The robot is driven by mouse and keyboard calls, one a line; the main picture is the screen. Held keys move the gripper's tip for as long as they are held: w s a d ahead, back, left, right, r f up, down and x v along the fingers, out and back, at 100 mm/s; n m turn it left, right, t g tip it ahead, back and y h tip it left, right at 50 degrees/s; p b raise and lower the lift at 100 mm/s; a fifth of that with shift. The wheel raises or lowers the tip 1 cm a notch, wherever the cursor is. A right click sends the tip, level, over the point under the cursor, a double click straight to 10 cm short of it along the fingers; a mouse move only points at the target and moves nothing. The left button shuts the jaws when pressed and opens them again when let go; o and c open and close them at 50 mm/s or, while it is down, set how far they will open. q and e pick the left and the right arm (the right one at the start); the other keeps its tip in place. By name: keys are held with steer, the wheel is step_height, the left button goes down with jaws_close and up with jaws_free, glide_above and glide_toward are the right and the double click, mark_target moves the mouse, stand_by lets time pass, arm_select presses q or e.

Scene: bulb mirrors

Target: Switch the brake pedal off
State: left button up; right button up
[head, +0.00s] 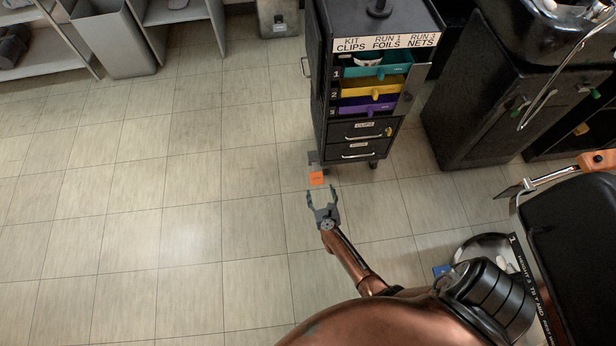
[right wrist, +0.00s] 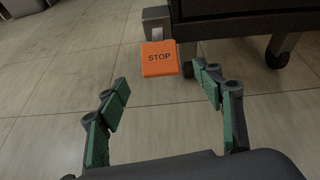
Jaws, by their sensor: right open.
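The brake pedal is a small orange plate marked STOP (right wrist: 160,58) in the right wrist view. It sticks out low from the base of the black trolley (head: 353,130), and in the head view the orange pedal (head: 316,178) shows at the trolley's lower left corner. My right gripper (head: 322,196) is open and empty, just in front of the pedal in the head view. In the right wrist view its fingers (right wrist: 162,98) stand apart on either side below the pedal, not touching it. My left gripper is in neither view.
The trolley holds teal, yellow and purple trays (head: 372,88) above two closed drawers. A caster (right wrist: 278,52) stands right of the pedal. A black salon chair (head: 575,240) is at the right, and a black basin cabinet (head: 480,100) stands behind it. The tiled floor at left is clear.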

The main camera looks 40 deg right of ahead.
mark_target(317, 179)
steer(key=shift+m+h, duration=0.3)
steer(key=shift+m, duration=0.5)
steer(key=b+x, duration=0.3)
steer(key=x, duration=0.4)
steer(key=shift+w, duration=0.15)
steer(key=shift+w+d+f+b, duration=0.25)
steer(key=shift+w+b, duration=0.05)
steer(key=shift+w, duration=0.2)
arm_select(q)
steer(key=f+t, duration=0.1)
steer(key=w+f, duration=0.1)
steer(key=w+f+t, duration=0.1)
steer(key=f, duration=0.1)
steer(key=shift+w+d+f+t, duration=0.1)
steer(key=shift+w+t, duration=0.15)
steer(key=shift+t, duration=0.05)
arm_select(e)
steer(key=shift+w+d, duration=0.15)
steer(key=shift+w, duration=0.05)
steer(key=shift+c, duration=0.5)
